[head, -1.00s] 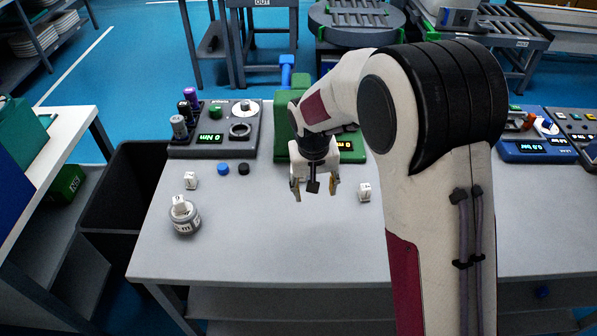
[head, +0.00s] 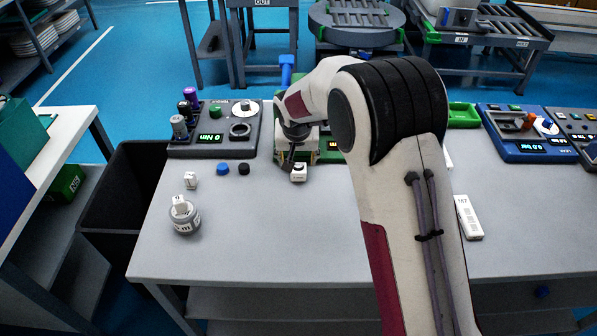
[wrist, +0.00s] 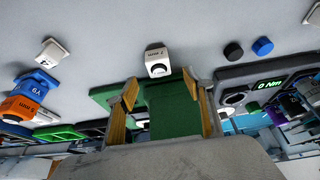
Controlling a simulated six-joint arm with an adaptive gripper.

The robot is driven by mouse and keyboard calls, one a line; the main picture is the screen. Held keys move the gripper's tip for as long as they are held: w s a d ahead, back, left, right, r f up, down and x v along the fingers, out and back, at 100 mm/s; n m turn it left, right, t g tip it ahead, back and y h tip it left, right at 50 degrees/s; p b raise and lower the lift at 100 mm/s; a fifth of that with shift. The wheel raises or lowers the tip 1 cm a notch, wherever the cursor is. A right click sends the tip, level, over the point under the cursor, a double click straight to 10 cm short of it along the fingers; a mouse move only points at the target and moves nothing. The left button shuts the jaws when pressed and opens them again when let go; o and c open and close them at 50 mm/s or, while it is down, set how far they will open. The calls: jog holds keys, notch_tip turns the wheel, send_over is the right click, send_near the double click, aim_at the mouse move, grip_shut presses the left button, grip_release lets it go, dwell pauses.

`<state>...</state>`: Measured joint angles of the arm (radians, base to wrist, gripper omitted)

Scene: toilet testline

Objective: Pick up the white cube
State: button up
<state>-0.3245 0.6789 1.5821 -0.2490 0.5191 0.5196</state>
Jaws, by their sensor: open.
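A small white cube (head: 299,174) with a dark round mark lies on the table by my gripper (head: 297,158). In the wrist view the white cube (wrist: 157,58) lies just beyond and between the fingertips of my gripper (wrist: 160,90). My gripper is open, with nothing between its fingers. Another white block (head: 191,181) stands at the left, and one more (head: 180,204) sits on top of a grey jar (head: 185,220). A further white block (wrist: 53,52) shows at the left of the wrist view; my arm hides it in the head view.
A blue cap (head: 222,169) and a black cap (head: 243,169) lie left of the cube. A green device (head: 330,155) stands behind my gripper, and a grey torque tester (head: 208,150) stands left of it. A white box (head: 468,217) lies at the right. The front left tabletop is clear.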

aim_at(298, 166)
jog(key=shift+f, duration=0.1)
jog(key=shift+x, duration=1.2)
jog(key=shift+w+f, duration=0.1)
jog(key=shift+x, duration=2.45)
jog(key=shift+d, duration=0.15)
jog(key=c, duration=1.2)
